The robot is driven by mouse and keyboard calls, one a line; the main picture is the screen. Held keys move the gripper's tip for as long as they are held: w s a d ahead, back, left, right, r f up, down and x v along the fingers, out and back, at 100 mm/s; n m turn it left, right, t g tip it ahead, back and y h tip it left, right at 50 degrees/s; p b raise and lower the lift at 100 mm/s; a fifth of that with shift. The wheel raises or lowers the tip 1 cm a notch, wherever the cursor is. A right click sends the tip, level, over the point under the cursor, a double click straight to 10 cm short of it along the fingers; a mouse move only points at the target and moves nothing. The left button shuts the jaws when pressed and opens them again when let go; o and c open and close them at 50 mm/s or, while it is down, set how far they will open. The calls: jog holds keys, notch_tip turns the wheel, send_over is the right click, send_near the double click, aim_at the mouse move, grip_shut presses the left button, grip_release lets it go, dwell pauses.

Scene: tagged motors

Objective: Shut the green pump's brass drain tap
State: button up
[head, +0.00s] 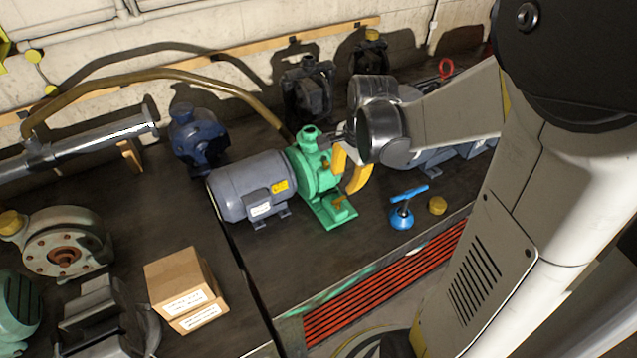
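The green pump (312,172) stands on the dark bench, joined to a grey motor (252,186) on its left. A small brass-coloured part, apparently the drain tap (339,202), shows low on the pump's right side, above its green foot. Its handle position is too small to tell. My gripper (349,172) has yellow fingers that stand apart, with nothing visible between them. It is just right of the pump body and above the brass part; I cannot tell whether it touches the pump.
A blue valve (401,216) with a blue handle and a yellow cap (437,205) stand right of the pump. A cardboard box (183,283) is at front left. A dark blue pump (196,138) and a brown hose (180,75) are behind. Bare bench lies in front of the motor.

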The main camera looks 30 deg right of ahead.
aim_at(341, 199)
jog(key=f+b, duration=0.1)
jog(key=f, duration=0.2)
jog(key=w+f+b, duration=0.1)
jog(key=f, duration=0.3)
jog(key=f+b, duration=0.1)
jog(key=f, duration=0.2)
jog(key=shift+w+d+f, duration=0.1)
jog(key=shift+w+f, duration=0.05)
jog(key=shift+w, duration=0.15)
grip_shut()
